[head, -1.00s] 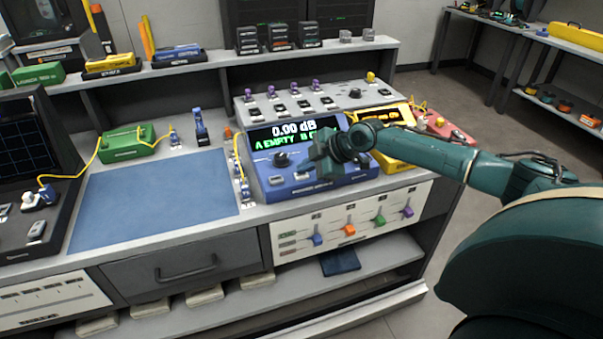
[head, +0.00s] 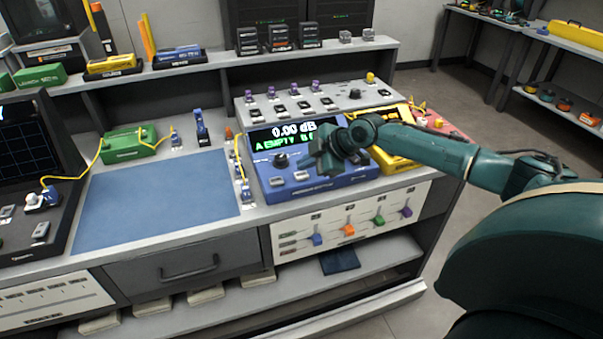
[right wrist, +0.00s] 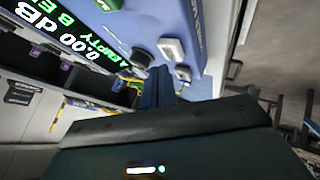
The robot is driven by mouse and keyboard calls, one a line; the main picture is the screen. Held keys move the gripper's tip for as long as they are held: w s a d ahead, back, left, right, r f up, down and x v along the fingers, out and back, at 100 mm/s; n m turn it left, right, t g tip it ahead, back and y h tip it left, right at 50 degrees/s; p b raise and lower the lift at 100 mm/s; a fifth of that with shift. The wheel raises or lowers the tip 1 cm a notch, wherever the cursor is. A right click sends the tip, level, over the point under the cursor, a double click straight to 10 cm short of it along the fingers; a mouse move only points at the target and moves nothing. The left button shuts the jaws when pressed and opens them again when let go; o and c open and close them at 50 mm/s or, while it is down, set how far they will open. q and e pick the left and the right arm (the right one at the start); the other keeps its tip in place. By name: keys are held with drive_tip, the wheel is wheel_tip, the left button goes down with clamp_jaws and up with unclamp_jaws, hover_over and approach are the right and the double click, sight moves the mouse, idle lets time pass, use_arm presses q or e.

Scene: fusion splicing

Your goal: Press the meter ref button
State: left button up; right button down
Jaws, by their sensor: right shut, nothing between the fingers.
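The blue meter (head: 325,187) stands on the bench and its display (head: 285,136) reads 0.00 dB with green text below. Its front face has a dark knob (head: 281,160) and pale buttons, one at the left (head: 277,181) and one further right (head: 301,175). I cannot read which is the ref button. My right gripper (head: 322,165) is shut and empty, in front of the meter's right part, hiding some of its face. In the right wrist view the closed fingers (right wrist: 157,88) point at the meter face near two pale buttons (right wrist: 171,48); contact cannot be told. My left gripper is not in view.
A yellow device (head: 397,162) stands right of the meter, and a grey panel (head: 345,101) with switches and purple-capped parts sits behind it. A blue mat (head: 150,205) lies clear to the left. Colored sliders (head: 349,231) are on the panel below.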

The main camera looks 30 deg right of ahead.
sight(306, 176)
drive_tip(key=shift+r+p, duration=2.1)
drive_tip(key=shift+r, duration=0.45)
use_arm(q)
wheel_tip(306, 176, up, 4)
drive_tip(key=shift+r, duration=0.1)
use_arm(e)
drive_tip(key=shift+f, duration=0.1)
